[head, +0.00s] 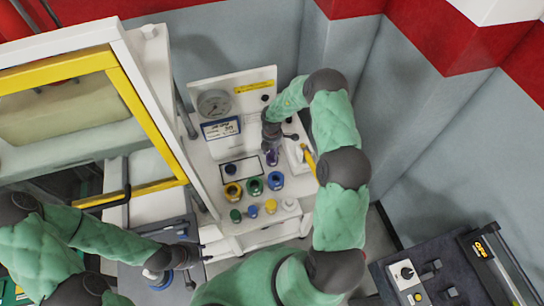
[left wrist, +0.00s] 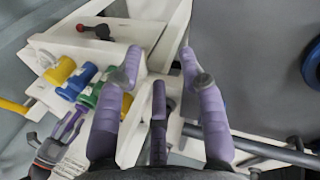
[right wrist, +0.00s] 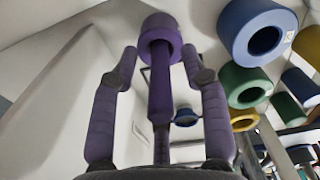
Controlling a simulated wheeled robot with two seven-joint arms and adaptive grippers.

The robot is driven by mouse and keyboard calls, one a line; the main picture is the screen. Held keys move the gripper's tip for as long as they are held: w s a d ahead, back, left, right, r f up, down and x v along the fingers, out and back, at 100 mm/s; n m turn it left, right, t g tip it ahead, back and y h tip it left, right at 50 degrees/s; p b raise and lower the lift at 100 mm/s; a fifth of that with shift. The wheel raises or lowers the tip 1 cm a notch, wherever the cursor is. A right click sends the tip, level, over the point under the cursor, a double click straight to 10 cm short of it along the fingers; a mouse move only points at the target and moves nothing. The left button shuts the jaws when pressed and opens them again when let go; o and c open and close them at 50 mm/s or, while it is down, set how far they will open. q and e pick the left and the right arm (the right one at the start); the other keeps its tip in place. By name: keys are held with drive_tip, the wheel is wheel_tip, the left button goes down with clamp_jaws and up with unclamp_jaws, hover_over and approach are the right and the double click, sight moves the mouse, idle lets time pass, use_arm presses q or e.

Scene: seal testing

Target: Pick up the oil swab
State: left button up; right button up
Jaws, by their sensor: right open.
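A yellow stick (head: 308,160) leans by a white block on the right of the white bench; it may be the oil swab, but I cannot tell for sure. My right gripper (head: 271,157) is open and points down at the bench, left of the stick. My left gripper (head: 198,254) is low at the bench's front left. Its fingers (left wrist: 160,68) are apart with nothing held between them.
Yellow (head: 233,191), green (head: 254,187) and blue (head: 275,181) rings stand in a row before my right gripper, with several smaller plugs in front. A gauge panel (head: 214,104) stands behind. A yellow-framed cabinet (head: 140,110) is on the left, an open toolbox (head: 440,275) at lower right.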

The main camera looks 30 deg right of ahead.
drive_tip(key=shift+f+b, duration=0.45)
drive_tip(key=shift+f, duration=0.5)
use_arm(q)
drive_tip(key=shift+f, duration=0.75)
use_arm(e)
clamp_jaws()
use_arm(q)
drive_tip(key=shift+r, duration=0.15)
use_arm(e)
drive_tip(key=shift+r, duration=0.25)
